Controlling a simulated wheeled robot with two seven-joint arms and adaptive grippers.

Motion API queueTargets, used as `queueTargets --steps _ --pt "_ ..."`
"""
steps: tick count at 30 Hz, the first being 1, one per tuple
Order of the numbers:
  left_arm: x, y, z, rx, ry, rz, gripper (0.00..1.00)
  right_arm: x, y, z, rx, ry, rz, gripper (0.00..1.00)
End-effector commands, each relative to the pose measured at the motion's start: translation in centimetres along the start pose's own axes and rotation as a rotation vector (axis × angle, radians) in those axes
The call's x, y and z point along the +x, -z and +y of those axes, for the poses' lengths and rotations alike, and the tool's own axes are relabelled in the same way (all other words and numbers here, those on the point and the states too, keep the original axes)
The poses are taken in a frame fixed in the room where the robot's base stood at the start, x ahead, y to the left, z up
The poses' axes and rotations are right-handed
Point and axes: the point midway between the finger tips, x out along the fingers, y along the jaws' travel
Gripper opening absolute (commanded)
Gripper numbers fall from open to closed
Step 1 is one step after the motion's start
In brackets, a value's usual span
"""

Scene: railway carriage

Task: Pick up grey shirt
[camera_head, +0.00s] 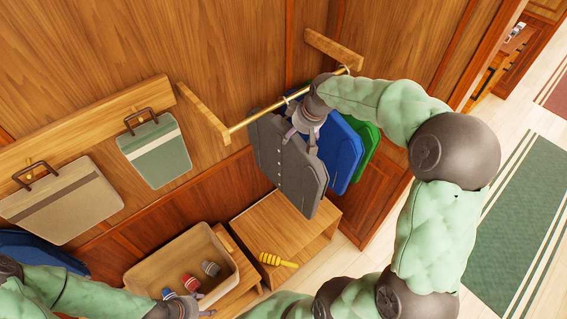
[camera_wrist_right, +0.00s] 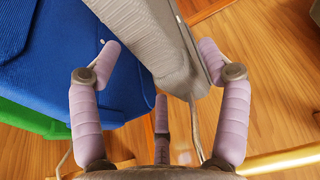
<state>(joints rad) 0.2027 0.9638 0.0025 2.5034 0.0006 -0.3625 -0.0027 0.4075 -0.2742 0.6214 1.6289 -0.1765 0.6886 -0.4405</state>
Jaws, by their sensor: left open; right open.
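The grey shirt (camera_head: 283,168) hangs from a brass rail, at the left end of a row of hanging shirts. My right gripper (camera_head: 300,133) is at its upper edge, near the rail. In the right wrist view, the grey shirt (camera_wrist_right: 148,35) reaches between the open fingers of my right gripper (camera_wrist_right: 159,58); the fingers are apart, and I cannot tell whether either touches the cloth.
Blue (camera_head: 340,150) and green (camera_head: 369,145) shirts hang close beside the grey one. The rail (camera_head: 243,125) sits between wooden brackets. Below are a bin (camera_head: 150,275) with small rolled items and a bench (camera_head: 300,222) with a yellow object (camera_head: 277,261). Two bags hang left.

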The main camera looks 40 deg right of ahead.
Motion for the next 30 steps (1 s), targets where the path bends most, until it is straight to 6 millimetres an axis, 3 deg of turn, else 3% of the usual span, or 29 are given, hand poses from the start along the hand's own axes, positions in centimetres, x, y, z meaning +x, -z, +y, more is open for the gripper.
queueTargets --steps 6,13,14,21,22,30 --pt "-0.1 0.0 0.1 0.0 0.0 0.0 0.61 2.2 0.0 0.0 0.0 0.0 -0.001 0.76" --pt "-0.1 0.0 0.1 0.0 0.0 0.0 0.61 2.3 0.0 0.1 0.0 -0.001 0.001 0.76" --pt "-0.1 0.0 0.1 0.0 0.0 0.0 0.61 2.3 0.0 0.1 0.0 -0.001 0.001 0.74" --pt "-0.1 0.0 0.1 0.0 0.0 0.0 0.61 2.3 0.0 0.0 0.0 0.0 0.0 0.06" --pt "-0.1 0.0 0.0 0.0 0.0 0.0 0.61 2.3 0.0 0.0 0.0 0.0 0.0 0.0" --pt "-0.1 0.0 0.1 0.0 0.0 0.0 0.61 2.2 0.1 0.1 0.0 -0.001 0.002 0.0"
